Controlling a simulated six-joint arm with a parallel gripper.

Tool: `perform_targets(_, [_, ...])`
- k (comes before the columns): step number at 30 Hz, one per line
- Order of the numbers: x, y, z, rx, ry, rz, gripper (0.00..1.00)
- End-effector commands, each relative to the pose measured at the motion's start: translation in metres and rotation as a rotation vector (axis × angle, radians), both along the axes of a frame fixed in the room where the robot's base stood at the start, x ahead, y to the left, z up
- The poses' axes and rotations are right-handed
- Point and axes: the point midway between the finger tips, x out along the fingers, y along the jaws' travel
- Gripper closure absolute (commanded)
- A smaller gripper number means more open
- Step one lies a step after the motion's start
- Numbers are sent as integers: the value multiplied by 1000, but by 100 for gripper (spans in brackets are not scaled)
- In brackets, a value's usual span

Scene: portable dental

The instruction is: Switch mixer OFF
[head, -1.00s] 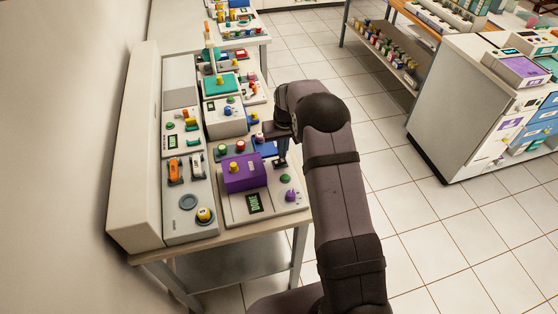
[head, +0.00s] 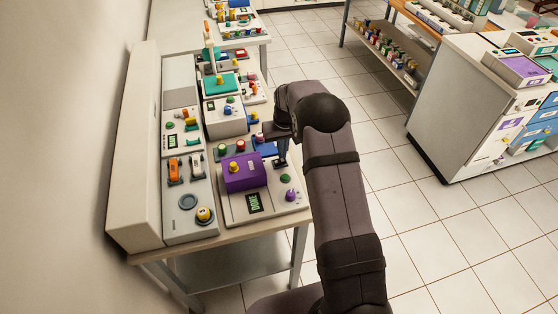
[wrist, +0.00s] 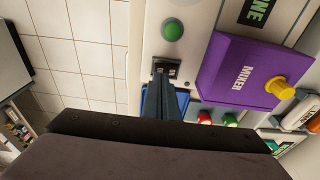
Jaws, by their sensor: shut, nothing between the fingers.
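The mixer has a purple lid (head: 242,175) with a yellow knob on a pale base (head: 228,209). Its display (head: 254,203) reads DONE. The purple lid, labelled MIXER, shows in the wrist view (wrist: 240,75). A small black rocker switch (wrist: 166,67) sits on the base beside the lid, below a round green button (wrist: 172,30). My gripper (wrist: 163,82) is shut and empty, with its tips at the lower edge of the switch, partly covering it. I cannot tell whether they touch. In the head view my gripper (head: 281,162) is at the mixer's back right corner.
A purple knob (head: 290,195) stands on the mixer's base near its right edge. Red and green buttons (wrist: 204,118) and a blue item (wrist: 183,100) lie close behind the mixer. Other devices crowd the bench to the left and back. Open floor (head: 420,235) lies to the right.

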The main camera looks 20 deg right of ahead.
Motion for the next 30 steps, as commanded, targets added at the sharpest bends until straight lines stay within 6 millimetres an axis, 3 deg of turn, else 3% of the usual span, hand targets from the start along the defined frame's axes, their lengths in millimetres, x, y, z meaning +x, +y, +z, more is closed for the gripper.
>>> perform_targets(30, [0,0,-14,0,0,0,100])
